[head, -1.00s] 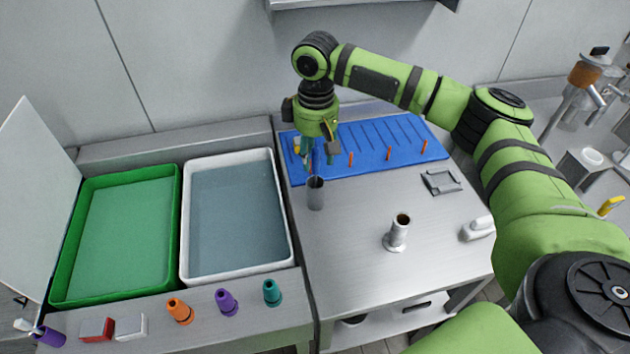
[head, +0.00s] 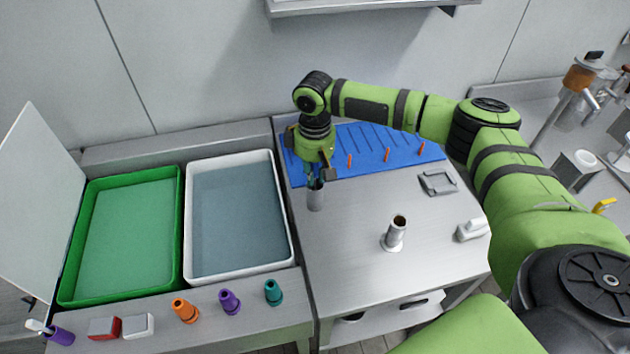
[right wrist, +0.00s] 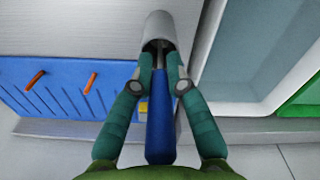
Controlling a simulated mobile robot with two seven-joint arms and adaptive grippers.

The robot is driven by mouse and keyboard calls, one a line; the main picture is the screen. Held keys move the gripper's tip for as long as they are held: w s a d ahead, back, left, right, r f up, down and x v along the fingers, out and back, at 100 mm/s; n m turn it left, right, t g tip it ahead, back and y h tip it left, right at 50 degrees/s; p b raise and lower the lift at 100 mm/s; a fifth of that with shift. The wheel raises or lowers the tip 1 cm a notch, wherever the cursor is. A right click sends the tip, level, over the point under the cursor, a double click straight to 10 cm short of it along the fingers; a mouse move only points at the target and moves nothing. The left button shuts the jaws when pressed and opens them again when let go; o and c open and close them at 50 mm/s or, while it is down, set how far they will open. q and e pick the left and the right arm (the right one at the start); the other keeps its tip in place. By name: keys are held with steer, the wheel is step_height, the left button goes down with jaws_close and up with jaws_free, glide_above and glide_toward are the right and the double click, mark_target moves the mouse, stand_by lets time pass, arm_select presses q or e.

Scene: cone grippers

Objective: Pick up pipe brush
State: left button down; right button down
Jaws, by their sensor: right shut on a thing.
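The pipe brush has a blue handle (right wrist: 160,125) and a thin metal shaft, and shows between my fingers in the right wrist view. My right gripper (right wrist: 160,68) is shut on it, with one teal finger on each side. The shaft points into the mouth of a grey cylindrical holder (right wrist: 160,28); the brush end is hidden there. In the head view my right gripper (head: 315,179) is right at the top of the same upright holder (head: 315,199) on the steel table. My left gripper is not in view.
A blue mat (head: 375,150) with orange pegs lies behind the holder. A white basin (head: 289,238) and green basin (head: 72,245) stand left. A metal tube on a base (head: 395,235) and a grey frame (head: 438,182) stand right. Coloured cones line the front ledge.

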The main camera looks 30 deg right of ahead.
step_height(320, 180, up, 9)
steer(key=b, duration=0.2)
steer(key=shift+b, duration=0.4)
steer(key=shift+r, duration=0.55)
